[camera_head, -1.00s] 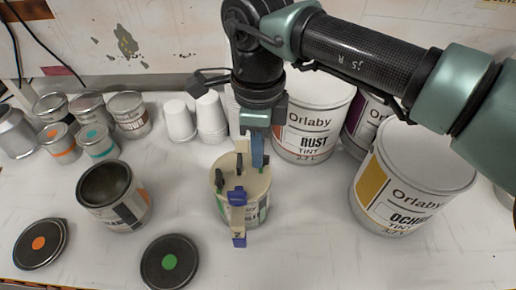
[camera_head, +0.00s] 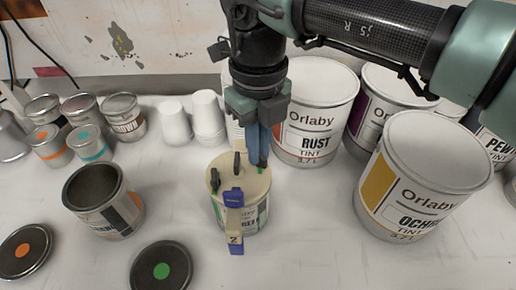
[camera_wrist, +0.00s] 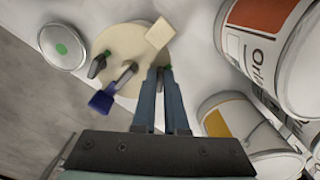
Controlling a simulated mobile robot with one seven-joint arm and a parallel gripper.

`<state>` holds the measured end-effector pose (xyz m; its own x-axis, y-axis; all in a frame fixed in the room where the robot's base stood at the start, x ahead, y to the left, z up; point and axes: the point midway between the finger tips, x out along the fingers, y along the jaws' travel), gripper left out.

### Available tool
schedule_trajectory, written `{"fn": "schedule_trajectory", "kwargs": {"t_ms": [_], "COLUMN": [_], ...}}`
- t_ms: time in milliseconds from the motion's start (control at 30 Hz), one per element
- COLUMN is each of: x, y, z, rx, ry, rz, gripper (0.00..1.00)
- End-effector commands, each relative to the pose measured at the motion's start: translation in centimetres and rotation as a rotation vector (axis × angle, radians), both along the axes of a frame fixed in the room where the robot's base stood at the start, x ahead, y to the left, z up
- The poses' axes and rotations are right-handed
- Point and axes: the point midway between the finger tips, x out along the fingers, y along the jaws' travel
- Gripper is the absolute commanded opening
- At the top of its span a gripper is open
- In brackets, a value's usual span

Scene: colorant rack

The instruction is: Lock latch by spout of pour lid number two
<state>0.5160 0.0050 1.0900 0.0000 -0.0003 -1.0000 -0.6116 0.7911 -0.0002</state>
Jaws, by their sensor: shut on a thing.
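The can (camera_head: 250,216) stands upright, with a cream pour lid (camera_head: 225,166) on it. Dark latches stand on the lid, one at the back (camera_head: 237,163) and one at the left (camera_head: 215,180). My gripper (camera_head: 263,162) points down at the lid's right rim, its fingers close together and shut on a dark latch that they mostly hide. The wrist view shows the fingertips (camera_wrist: 160,70) at the lid's edge (camera_wrist: 118,35), beside a greyish latch (camera_wrist: 125,75) and a blue part (camera_wrist: 101,102).
The RUST can (camera_head: 315,80) stands close behind and right of my gripper. The OCHRE can (camera_head: 430,150) is farther right. An open dark can (camera_head: 95,185) stands left. Loose lids with green (camera_head: 162,271) and orange (camera_head: 22,250) dots lie in front. White cups (camera_head: 208,115) stand behind.

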Motion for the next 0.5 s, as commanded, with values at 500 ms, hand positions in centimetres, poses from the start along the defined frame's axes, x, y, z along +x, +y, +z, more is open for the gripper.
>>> {"fn": "schedule_trajectory", "kwargs": {"t_ms": [500], "x": [0.08], "y": [-0.07], "z": [-0.05], "rx": [0.001], "ry": [0.0], "rz": [-0.284], "gripper": [0.0]}}
